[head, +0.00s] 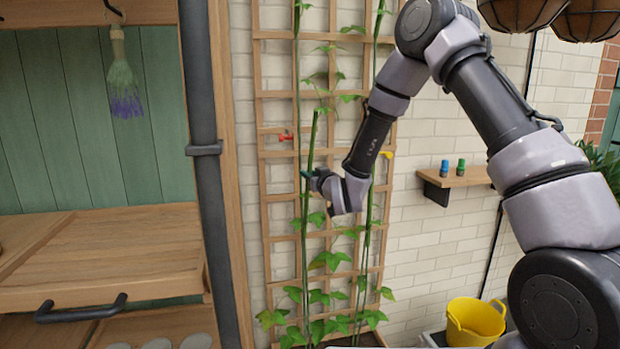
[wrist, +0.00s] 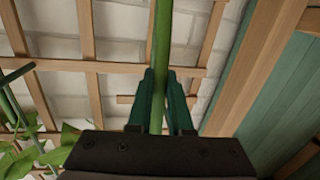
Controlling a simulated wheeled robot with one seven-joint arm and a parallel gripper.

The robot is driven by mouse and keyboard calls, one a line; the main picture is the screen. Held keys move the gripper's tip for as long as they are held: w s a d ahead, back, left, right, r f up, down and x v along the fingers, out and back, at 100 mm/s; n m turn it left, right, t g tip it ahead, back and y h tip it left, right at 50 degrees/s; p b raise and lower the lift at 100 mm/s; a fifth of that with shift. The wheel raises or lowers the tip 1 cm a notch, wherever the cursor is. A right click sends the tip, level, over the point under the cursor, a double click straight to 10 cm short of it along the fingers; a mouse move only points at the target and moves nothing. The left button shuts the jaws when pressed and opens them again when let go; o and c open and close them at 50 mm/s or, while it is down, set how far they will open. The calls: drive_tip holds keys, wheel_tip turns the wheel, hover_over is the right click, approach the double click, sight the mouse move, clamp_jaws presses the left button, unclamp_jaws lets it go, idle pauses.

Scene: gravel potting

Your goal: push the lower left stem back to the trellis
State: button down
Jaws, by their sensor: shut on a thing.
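The lower left stem (head: 311,140) is a thick green stalk in front of the left part of the wooden trellis (head: 262,180). Its top end stands free and leans slightly right. My gripper (head: 306,174) is shut on this stem at mid-height. In the wrist view, the stem (wrist: 161,45) runs between the two dark green fingers of my gripper (wrist: 160,82). The trellis bars (wrist: 85,40) show behind it there. The gap between stem and trellis cannot be judged exactly. A red clip (head: 285,137) sits on the trellis left of the stem.
Another stem (head: 372,75) with a yellow clip (head: 387,155) stands to the right, close to my arm. Leaves (head: 328,260) crowd the trellis below. A dark pipe (head: 203,150) and wooden shelf (head: 100,250) are left. A small shelf (head: 460,179) and yellow bucket (head: 476,320) are right.

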drive_tip(key=w+a+g, duration=0.1)
drive_tip(key=w, duration=0.2)
drive_tip(key=w+r+g+h, duration=0.1)
drive_tip(key=w, duration=0.2)
drive_tip(key=w+a+g, duration=0.1)
drive_tip(key=w, duration=0.2)
drive_tip(key=shift+w+a+r+m+g, duration=0.15)
drive_tip(key=shift+a+r+m+g, duration=0.1)
drive_tip(key=shift+a+m+g, duration=0.1)
drive_tip(key=shift+w+r+h, duration=0.1)
drive_tip(key=shift+h, duration=0.2)
drive_tip(key=c, duration=0.8)
unclamp_jaws()
drive_tip(key=shift+w, duration=0.15)
drive_tip(key=shift+c, duration=0.2)
drive_tip(key=v, duration=1)
drive_tip(key=shift+s, duration=0.35)
drive_tip(key=shift+d+r, duration=0.15)
